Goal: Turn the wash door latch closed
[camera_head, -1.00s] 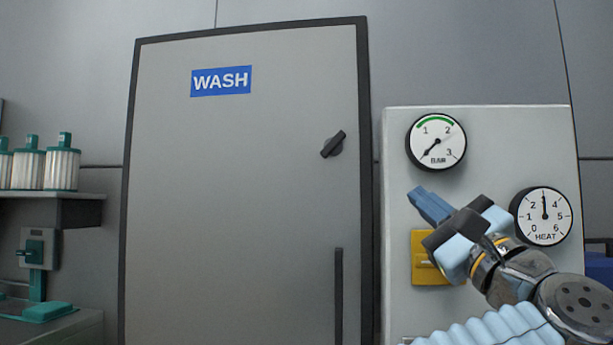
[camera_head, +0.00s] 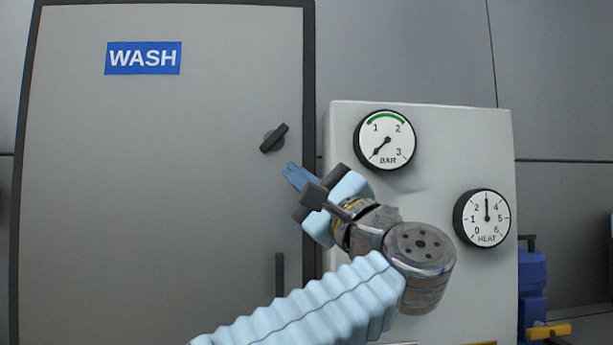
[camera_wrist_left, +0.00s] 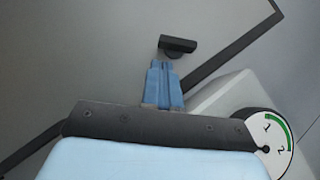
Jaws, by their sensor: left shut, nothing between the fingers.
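The grey wash door (camera_head: 150,200) stands shut in its dark frame, with a blue WASH sign (camera_head: 143,58). Its black latch (camera_head: 274,138) sits near the door's right edge, tilted with its upper end to the right. My left gripper (camera_head: 290,170) is shut and empty, just below and right of the latch in the head view. In the left wrist view the blue fingertips (camera_wrist_left: 160,66) point at the latch (camera_wrist_left: 178,45), close beneath it. I cannot tell whether they touch. My right gripper is out of view.
A pale panel to the right of the door carries a BAR gauge (camera_head: 385,140) and a HEAT gauge (camera_head: 482,218). A dark vertical door handle (camera_head: 280,274) is below the latch. A blue object (camera_head: 532,270) stands at the far right.

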